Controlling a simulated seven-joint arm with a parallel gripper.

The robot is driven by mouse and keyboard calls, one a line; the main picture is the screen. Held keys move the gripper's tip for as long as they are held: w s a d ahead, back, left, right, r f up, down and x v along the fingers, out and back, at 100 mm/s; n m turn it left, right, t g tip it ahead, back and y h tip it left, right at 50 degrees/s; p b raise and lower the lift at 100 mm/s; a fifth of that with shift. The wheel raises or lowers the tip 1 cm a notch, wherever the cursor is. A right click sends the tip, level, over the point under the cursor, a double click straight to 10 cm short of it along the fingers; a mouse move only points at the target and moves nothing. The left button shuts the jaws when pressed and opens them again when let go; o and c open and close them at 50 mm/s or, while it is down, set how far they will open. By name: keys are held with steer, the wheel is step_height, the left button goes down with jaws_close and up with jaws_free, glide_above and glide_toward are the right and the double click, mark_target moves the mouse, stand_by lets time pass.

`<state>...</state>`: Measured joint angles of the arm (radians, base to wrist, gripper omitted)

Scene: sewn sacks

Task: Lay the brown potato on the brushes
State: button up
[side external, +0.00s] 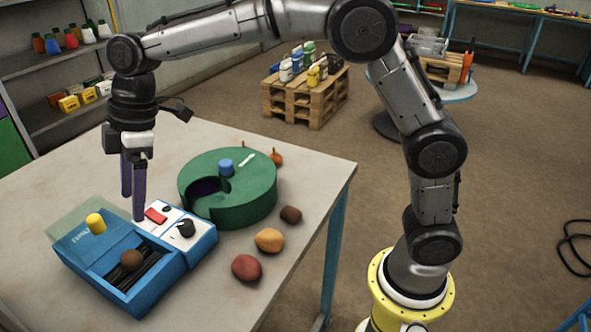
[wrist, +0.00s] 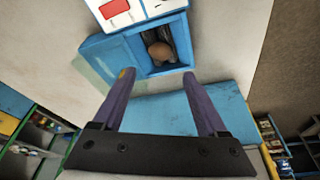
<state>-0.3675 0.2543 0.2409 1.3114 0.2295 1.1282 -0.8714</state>
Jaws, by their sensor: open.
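A brown potato (side external: 131,260) lies on the dark brushes (side external: 150,262) in the open bay of a blue machine (side external: 92,258). The potato also shows in the wrist view (wrist: 160,51), with the brushes (wrist: 152,33) around it. My gripper (side external: 132,207) is open and empty, fingers pointing down, above the machine and apart from the potato. In the wrist view its two purple fingers (wrist: 158,77) are spread wide with nothing between them. A second, darker brown potato (side external: 290,214) lies on the table right of the green drum.
A green round drum (side external: 244,207) with a blue knob stands behind the machine. A yellow potato (side external: 269,239) and a red one (side external: 246,267) lie near the table's right edge. The machine carries a yellow knob (side external: 95,223) and a white panel (side external: 172,222). The table's left part is clear.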

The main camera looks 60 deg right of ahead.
steer(key=s+d+r+m+t, duration=0.1)
steer(key=s+d+r+m, duration=0.3)
steer(key=s+d, duration=0.3)
steer(key=s+d+f+m+t+h, duration=0.1)
steer(key=s+d+f+m, duration=0.1)
steer(key=s+d+m, duration=0.2)
steer(key=s+d+f+m+t+h, duration=0.2)
steer(key=s+d+m, duration=0.3)
steer(key=s+d, duration=0.6)
steer(key=s, duration=0.6)
steer(key=shift+f, duration=0.3)
steer(key=shift+s, duration=0.1)
